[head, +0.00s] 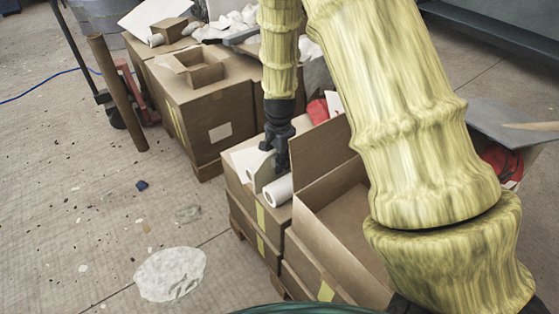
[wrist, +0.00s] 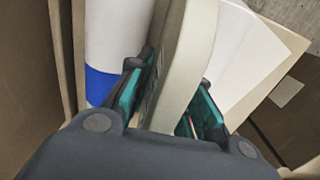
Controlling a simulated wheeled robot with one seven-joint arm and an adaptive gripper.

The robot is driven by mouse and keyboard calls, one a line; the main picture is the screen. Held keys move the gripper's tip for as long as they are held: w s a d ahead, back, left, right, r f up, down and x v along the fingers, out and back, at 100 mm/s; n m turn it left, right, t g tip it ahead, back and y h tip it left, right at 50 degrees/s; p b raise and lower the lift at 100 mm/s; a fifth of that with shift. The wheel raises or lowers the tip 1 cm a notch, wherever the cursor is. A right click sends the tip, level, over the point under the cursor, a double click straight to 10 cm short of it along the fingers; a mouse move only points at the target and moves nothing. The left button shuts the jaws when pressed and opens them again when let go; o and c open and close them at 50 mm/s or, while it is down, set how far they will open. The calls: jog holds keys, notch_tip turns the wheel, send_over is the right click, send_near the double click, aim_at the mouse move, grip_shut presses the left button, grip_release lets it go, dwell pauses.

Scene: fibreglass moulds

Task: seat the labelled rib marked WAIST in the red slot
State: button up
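My gripper (head: 281,160) points down over the cardboard boxes in the middle of the head view. A pale flat piece, rib-like (head: 264,172), stands on edge beside it. In the wrist view this pale piece (wrist: 186,62) runs between the two teal-padded fingers of my gripper (wrist: 178,82). The fingertips lie close to both faces; whether they press on it is unclear. Small dark marks show on its left face near the left finger, too blurred to read as WAIST. I see no red slot in either view.
A white roll (head: 278,189) lies on the box top by the gripper; a white roll with a blue band (wrist: 108,45) shows in the wrist view. An open cardboard box (head: 318,238) stands close on the right. Larger boxes (head: 203,108) stand behind left.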

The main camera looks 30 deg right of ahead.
jog(key=shift+o, duration=0.6)
jog(key=shift+r, duration=0.1)
jog(key=shift+o, duration=0.4)
notch_tip(320, 180, up, 12)
jog(key=shift+p, duration=0.95)
jog(key=shift+w+a, duration=0.1)
jog(key=shift+a, duration=0.15)
notch_tip(320, 180, down, 6)
jog(key=shift+f+b, duration=0.1)
jog(key=shift+b, duration=0.25)
jog(key=f+b, duration=0.1)
jog(key=f, duration=0.4)
jog(key=shift+d, duration=0.2)
